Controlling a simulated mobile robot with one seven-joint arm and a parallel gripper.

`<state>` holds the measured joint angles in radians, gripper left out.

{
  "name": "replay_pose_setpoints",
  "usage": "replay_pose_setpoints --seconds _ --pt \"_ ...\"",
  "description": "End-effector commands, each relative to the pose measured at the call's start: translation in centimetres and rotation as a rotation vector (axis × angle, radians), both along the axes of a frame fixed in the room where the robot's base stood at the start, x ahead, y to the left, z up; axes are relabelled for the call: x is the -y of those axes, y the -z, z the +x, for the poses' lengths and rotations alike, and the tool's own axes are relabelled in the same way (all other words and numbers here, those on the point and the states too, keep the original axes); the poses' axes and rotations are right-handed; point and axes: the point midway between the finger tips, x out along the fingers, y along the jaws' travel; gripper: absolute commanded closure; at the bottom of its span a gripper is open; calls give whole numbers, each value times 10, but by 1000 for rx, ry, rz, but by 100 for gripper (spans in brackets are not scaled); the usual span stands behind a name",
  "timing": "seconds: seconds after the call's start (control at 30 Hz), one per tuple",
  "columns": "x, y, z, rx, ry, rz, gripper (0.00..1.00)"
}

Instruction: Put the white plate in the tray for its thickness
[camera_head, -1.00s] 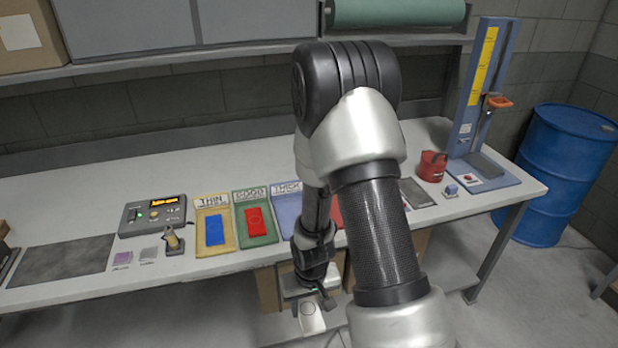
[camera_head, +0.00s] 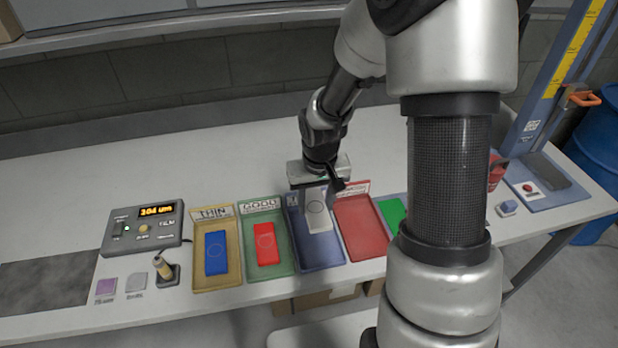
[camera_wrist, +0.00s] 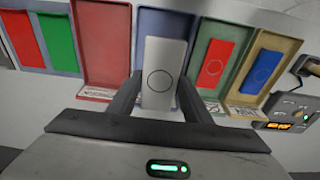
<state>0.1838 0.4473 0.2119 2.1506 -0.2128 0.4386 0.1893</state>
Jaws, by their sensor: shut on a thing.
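The white plate (camera_head: 317,210), marked with a circle, is held in my gripper (camera_head: 319,190), which is shut on its upper end. In the head view the plate hangs over the blue tray (camera_head: 321,255), whose label is partly hidden by my gripper. I cannot tell whether the plate touches the tray floor. In the wrist view the white plate (camera_wrist: 160,72) stands between my fingers (camera_wrist: 158,95), in front of the blue tray (camera_wrist: 183,22). The gauge (camera_head: 145,225) has a lit display that seems to read 204 um.
The yellow THIN tray (camera_head: 229,276) holds a blue plate (camera_head: 216,253). The green GOOD tray (camera_head: 284,262) holds a red plate (camera_head: 265,243). The red tray (camera_head: 361,228) right of the blue one looks empty. A green plate (camera_head: 392,214) lies beyond it, partly behind my arm.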

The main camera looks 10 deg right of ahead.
Motion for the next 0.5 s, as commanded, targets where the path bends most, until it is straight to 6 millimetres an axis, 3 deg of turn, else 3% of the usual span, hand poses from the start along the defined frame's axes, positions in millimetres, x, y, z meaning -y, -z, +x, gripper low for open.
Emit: replay_pose_setpoints --seconds 0.23,0.5 --pt "1 2 1 -1 0 -2 81" --pt "1 31 0 -1 0 -1 81"
